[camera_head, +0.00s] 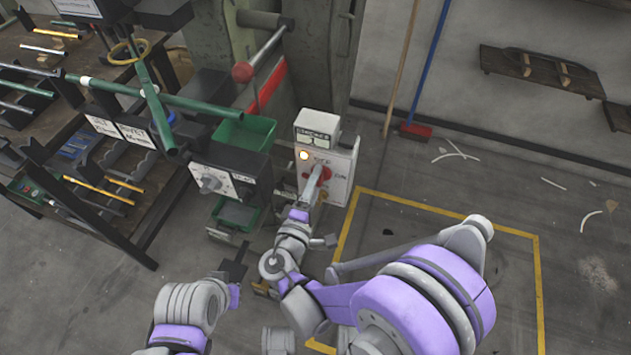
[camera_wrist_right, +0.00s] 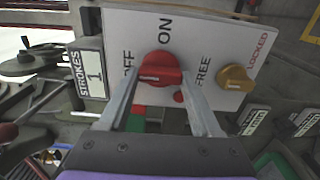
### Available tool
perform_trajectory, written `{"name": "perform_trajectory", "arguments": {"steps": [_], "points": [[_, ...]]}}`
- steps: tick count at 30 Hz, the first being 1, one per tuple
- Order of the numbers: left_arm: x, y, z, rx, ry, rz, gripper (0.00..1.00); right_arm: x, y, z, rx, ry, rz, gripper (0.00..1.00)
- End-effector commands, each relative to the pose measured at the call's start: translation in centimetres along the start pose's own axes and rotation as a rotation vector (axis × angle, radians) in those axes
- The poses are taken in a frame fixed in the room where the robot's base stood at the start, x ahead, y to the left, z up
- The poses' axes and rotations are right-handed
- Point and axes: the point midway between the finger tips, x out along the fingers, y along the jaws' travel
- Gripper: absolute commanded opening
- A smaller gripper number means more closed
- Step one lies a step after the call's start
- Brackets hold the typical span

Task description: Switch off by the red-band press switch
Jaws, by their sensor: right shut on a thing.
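The white switch panel (camera_head: 341,168) is mounted on the green press, whose red band (camera_head: 265,90) shows above left. Its red rotary switch (camera_wrist_right: 160,66) stands between the OFF and ON labels in the right wrist view. My right gripper (camera_head: 313,188) is shut on the red switch, one finger on each side. Which label the switch points at is unclear. A yellow knob (camera_wrist_right: 235,78) sits beside it, between FREE and LOCKED. My left gripper (camera_head: 236,264) hangs low at the centre-left, apart from the panel; its finger opening is unclear.
A lamp (camera_head: 304,155) glows on the box beside the switch. A grey control box (camera_head: 228,172) and green bin (camera_head: 245,135) stand to the left. A workbench fills the left; yellow-marked floor (camera_head: 440,225) is at the right.

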Motion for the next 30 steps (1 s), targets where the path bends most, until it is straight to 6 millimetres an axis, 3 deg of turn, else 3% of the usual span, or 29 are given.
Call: {"name": "perform_trajectory", "arguments": {"steps": [3,4,8,20,30], "points": [[0.0,0.0,0.0,0.0,0.0,0.0,0.0,0.0,-0.1,0.0,0.0,0.0,-0.002,0.09],[0.0,0.0,0.0,0.0,0.0,0.0,0.0,0.0,-0.1,0.0,0.0,0.0,-0.002,0.7],[0.0,0.0,0.0,0.0,0.0,0.0,0.0,0.0,-0.1,0.0,0.0,0.0,-0.001,0.94],[-0.1,0.0,0.0,0.0,0.0,0.0,0.0,-0.8,0.0,-0.1,0.001,0.002,0.0,0.95],[-0.7,0.0,-0.2,0.0,0.002,0.0,0.0,-7.2,0.1,-0.2,0.002,0.005,0.0,0.95]]}}
